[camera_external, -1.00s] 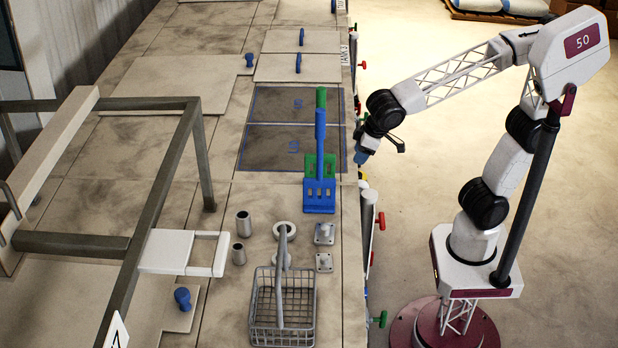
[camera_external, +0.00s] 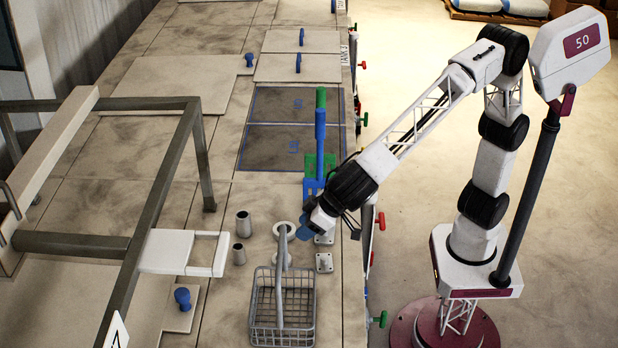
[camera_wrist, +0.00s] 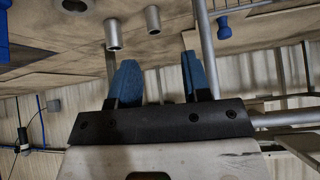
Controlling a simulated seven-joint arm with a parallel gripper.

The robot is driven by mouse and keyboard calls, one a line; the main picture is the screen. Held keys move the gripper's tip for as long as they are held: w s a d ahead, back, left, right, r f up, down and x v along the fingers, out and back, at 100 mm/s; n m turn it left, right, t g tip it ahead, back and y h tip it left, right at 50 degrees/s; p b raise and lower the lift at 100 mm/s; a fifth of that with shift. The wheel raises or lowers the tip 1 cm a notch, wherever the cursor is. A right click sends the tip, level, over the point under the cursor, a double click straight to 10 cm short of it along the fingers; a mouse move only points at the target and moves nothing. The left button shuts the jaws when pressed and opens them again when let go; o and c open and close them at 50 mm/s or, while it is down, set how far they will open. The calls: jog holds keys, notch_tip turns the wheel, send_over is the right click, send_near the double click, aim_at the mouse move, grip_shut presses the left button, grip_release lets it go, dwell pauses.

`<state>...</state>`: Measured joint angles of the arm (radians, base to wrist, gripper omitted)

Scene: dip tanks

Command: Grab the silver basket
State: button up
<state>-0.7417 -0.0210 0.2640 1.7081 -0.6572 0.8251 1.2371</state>
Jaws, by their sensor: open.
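The silver wire basket (camera_external: 259,322) stands on the bench at the bottom centre of the external view, with its tall grey handle (camera_external: 281,290) upright. My gripper (camera_external: 304,231) is just beyond the basket and slightly to the right of the handle's top. Its two blue fingers show in the wrist view (camera_wrist: 162,78), spread apart with nothing between them.
Two metal cylinders (camera_external: 243,224) stand left of the basket. A metal frame (camera_external: 70,245) rises at left.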

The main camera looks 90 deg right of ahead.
jog(key=a+t, duration=0.2)
jog(key=a, duration=0.6)
jog(key=s+a+n+t, duration=0.1)
jog(key=a+t, duration=0.1)
jog(key=a, duration=0.6)
jog(key=s+a+f+t, duration=0.1)
jog(key=a+t, duration=0.1)
jog(key=a, duration=0.6)
jog(key=shift+s+y, duration=0.1)
jog(key=shift+y, duration=0.2)
jog(key=shift+d, duration=0.1)
jog(key=shift+x, duration=1.3)
jog(key=shift+r, duration=0.1)
jog(key=shift+x, duration=2.65)
jog(key=shift+d+r, duration=0.1)
